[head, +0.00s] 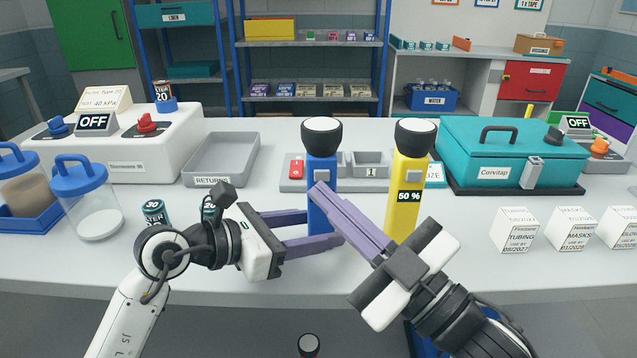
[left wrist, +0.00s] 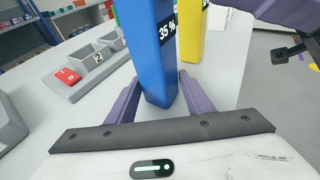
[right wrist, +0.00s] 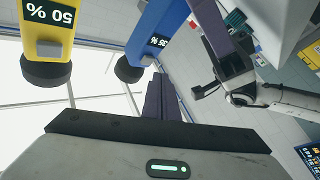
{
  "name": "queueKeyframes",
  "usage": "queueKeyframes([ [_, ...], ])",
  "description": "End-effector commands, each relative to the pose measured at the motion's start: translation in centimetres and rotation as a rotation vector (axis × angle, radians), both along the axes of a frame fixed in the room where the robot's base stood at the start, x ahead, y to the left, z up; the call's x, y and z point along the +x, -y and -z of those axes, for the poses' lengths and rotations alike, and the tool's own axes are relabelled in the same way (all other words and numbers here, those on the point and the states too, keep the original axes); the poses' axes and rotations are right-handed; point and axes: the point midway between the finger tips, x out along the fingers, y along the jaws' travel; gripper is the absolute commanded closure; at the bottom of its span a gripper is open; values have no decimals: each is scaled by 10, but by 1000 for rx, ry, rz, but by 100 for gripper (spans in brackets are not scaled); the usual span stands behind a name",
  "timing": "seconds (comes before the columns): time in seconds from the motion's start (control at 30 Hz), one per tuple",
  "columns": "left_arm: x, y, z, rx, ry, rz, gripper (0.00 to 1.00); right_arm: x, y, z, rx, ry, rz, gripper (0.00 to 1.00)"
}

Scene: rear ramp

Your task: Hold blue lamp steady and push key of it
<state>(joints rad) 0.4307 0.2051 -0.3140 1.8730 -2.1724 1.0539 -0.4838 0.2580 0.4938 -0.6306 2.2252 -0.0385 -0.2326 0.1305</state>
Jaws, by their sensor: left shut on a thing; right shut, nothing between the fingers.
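The blue lamp (head: 320,165) stands upright on the white counter, with a black head and pale top. Its label reads 35 % in the left wrist view (left wrist: 152,50). My left gripper (head: 324,226) is shut on its lower body, one finger on each side. The grey key (head: 322,174) is on the lamp's upper front. It also shows in the right wrist view (right wrist: 157,42). My right gripper (head: 319,190) is shut and empty, its fingertips close in front of the lamp just below the key. I cannot tell whether they touch.
A yellow lamp (head: 408,195) marked 50 % stands just right of the blue one, near my right arm. A grey divided tray (head: 345,186) lies behind. A teal case (head: 490,150) and white boxes (head: 516,230) are to the right; lidded jars (head: 95,220) stand left.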

Motion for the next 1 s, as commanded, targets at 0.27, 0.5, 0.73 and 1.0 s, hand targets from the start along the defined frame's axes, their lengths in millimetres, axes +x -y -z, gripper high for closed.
queueKeyframes([
  [0.27,0,0,0,0,0,0,65,-29,0,1,0,-2,-1,100],
  [0.5,0,0,0,0,0,0,65,-46,1,0,1,0,1,100],
  [0.73,0,0,0,0,0,0,65,-48,1,-1,-1,1,1,100],
  [1.0,0,0,0,0,0,0,31,-48,1,-1,0,1,1,100],
])
